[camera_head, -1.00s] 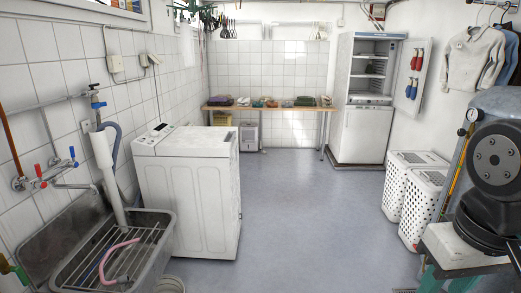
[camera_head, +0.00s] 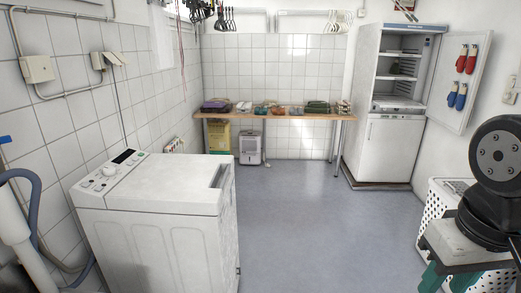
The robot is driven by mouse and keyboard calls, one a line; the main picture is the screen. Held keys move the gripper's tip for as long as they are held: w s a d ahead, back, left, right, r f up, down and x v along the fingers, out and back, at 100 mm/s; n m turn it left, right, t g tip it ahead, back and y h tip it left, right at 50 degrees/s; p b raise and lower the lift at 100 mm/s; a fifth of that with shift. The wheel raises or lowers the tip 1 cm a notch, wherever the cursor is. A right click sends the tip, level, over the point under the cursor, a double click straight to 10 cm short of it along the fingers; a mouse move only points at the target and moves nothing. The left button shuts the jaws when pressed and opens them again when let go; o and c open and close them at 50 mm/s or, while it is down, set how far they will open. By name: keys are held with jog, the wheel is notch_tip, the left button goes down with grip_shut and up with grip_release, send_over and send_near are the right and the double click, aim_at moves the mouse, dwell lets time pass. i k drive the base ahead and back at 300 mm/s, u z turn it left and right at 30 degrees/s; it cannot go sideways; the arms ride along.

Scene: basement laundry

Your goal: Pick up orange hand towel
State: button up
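I cannot make out an orange hand towel for sure. A wooden table (camera_head: 290,117) stands against the far tiled wall with several small folded or piled items on it. Among them are a dark purple item (camera_head: 216,104) at the left end, a green one (camera_head: 317,107) right of the middle and a pale one (camera_head: 343,107) at the right end. Small items near the table's middle look partly reddish, too small to identify. My gripper is not in view; only a dark joint of my arm shows at the right edge.
A white top-loading washing machine (camera_head: 150,215) stands at the near left. An open-doored white fridge (camera_head: 385,140) stands at the back right. A white perforated basket (camera_head: 437,205) is at the right. The grey floor (camera_head: 310,220) is clear up to the table.

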aim_at(275, 112)
jog(key=i, duration=6.4)
jog(key=u, duration=2.15)
jog(key=i, duration=0.9)
jog(key=z, duration=3.65)
